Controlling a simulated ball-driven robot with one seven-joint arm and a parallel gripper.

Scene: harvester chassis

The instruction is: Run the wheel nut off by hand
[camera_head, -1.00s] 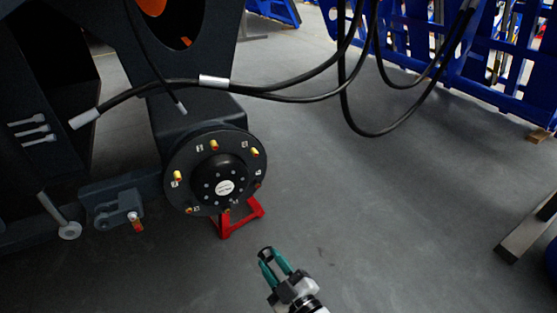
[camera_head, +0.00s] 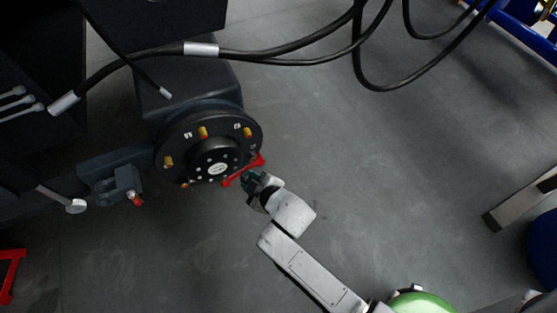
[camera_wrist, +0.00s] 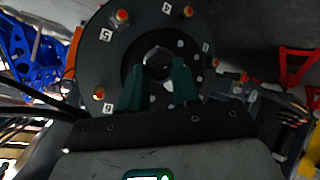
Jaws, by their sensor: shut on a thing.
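The round black wheel hub (camera_head: 210,150) sits on the machine's axle, with yellow and red-tipped studs around its rim and a pale centre cap. In the wrist view the hub (camera_wrist: 95,60) fills the upper middle, with numbered tags beside several studs. My gripper (camera_head: 252,180) is at the hub's lower right. In the wrist view its green fingers (camera_wrist: 158,72) are shut on a dark, ring-like wheel nut (camera_wrist: 158,58) at their tips. The nut overlaps the hub face there; I cannot tell whether it touches a stud. In the head view the nut is hard to make out.
A red stand (camera_head: 245,170) is under the hub. Black hoses (camera_head: 290,52) hang across above it. A bracket with a red-tipped pin (camera_head: 130,195) juts out left of the hub. Grey floor (camera_head: 400,150) is clear to the right, up to a metal beam (camera_head: 515,205).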

